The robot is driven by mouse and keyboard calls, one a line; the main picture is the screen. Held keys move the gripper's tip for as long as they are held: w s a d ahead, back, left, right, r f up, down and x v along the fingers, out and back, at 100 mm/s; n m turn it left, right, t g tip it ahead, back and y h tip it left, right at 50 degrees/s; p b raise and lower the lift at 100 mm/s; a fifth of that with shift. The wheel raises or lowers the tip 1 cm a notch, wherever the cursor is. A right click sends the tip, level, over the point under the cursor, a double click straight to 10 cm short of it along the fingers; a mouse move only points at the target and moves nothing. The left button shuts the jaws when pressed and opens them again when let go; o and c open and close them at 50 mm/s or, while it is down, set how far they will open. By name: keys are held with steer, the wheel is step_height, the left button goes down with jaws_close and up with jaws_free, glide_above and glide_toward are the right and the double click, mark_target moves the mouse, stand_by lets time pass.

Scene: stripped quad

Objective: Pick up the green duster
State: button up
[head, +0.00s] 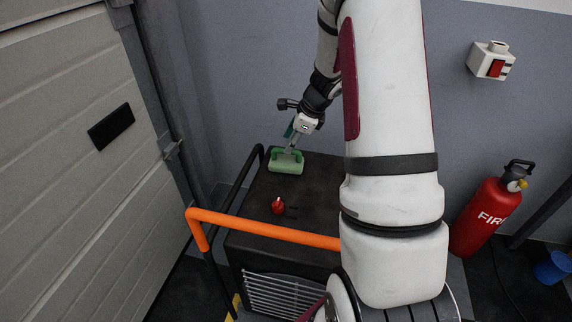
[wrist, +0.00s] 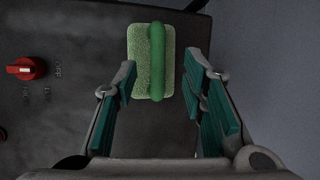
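The green duster (head: 286,166) lies on the dark top of a box-like unit, near its far end. In the wrist view the duster (wrist: 139,62) is a light green pad with a darker green bar handle along it. My gripper (head: 291,148) is just above and behind the duster in the head view. In the wrist view my gripper (wrist: 165,85) is open, with one teal-padded finger on each side of the duster's near end. Nothing is between the pads at their near part. I cannot tell whether the fingertips touch the duster.
A red knob (head: 278,205) sits on the unit's dark top (head: 315,190); it also shows in the wrist view (wrist: 27,68). An orange rail (head: 265,229) crosses the unit's near side. A fire extinguisher (head: 488,212) stands right. A grey wall is behind.

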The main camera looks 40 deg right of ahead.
mark_target(286, 158)
steer(key=b+x, duration=0.1)
steer(key=x, duration=0.3)
steer(key=shift+f, duration=0.2)
steer(key=shift+s+r, duration=0.1)
jaws_close()
